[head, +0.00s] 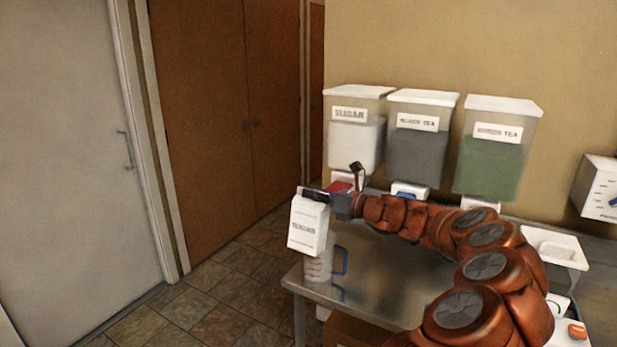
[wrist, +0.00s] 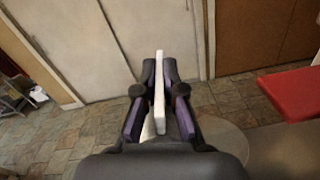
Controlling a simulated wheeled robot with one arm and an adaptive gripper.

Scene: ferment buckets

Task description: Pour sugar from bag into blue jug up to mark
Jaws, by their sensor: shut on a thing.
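A white carton-like sugar bag (head: 307,228) labelled SUGAR hangs from my gripper (head: 315,193) near the left end of the steel table. The gripper is shut on its top edge, and the bag is nearly upright with a slight tilt. In the wrist view the bag (wrist: 159,95) is a thin white strip between the fingers. A clear jug (head: 318,268) with red marks and a blue handle (head: 341,261) stands on the table below and behind the bag. The bag hides its rim. I cannot tell its fill level or whether the bag touches it.
Bins labelled SUGAR (head: 357,130) and TEA (head: 420,140), (head: 495,150) stand along the wall. A red object (head: 341,186) lies behind my gripper; a red surface (wrist: 296,92) shows in the wrist view. A white tray (head: 556,247) is at right. The table front (head: 375,290) is clear.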

